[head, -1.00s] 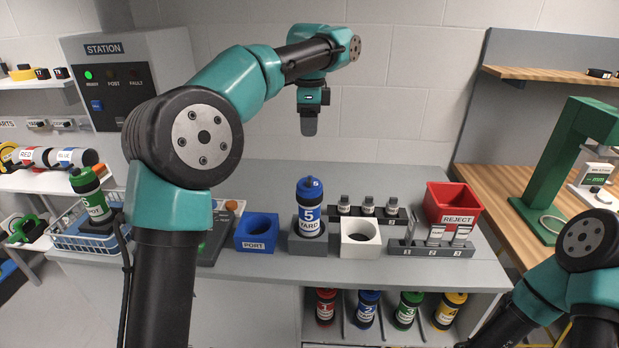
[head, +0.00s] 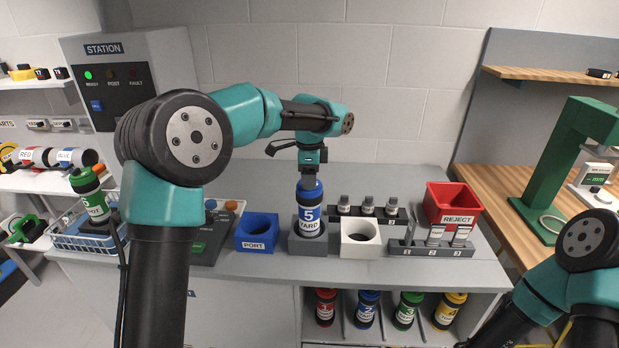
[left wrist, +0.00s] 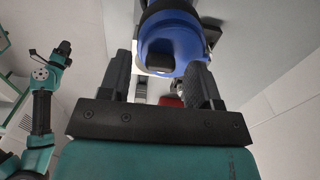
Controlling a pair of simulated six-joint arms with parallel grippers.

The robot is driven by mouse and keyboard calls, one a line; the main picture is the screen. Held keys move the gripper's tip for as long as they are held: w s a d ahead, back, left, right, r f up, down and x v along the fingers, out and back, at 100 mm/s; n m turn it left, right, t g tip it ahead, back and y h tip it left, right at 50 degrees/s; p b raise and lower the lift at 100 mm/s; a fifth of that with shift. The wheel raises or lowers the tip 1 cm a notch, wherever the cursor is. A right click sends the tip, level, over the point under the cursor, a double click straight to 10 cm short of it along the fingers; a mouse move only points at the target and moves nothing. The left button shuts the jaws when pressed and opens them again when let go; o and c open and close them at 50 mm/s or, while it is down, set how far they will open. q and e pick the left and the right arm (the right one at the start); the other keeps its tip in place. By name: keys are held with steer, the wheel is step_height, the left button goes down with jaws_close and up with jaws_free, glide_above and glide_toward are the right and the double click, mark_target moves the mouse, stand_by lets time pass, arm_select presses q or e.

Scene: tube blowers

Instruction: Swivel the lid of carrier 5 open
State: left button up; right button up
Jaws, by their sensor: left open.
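Carrier 5 (head: 311,213) is a blue and white canister marked 5 and YARD. It stands upright in a grey holder (head: 306,244) on the bench. My left gripper (head: 308,173) points straight down at its blue lid and hides the lid's top. In the left wrist view the blue lid (left wrist: 172,45), with a dark tab, lies just beyond and between the fingertips of my open left gripper (left wrist: 160,80). I cannot tell whether the fingers touch the lid. My right gripper is out of view; only its arm shows at the right.
A blue PORT holder (head: 257,232) stands left of carrier 5 and a white holder (head: 361,238) right of it. Behind are a dark rack (head: 383,219) of small parts and a red REJECT bin (head: 452,203). Several carriers stand on the shelf below.

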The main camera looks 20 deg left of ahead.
arm_select(q)
steer(key=shift+f, duration=0.3)
steer(key=shift+c, duration=0.3)
steer(key=c, duration=0.9)
steer(key=shift+o, duration=0.2)
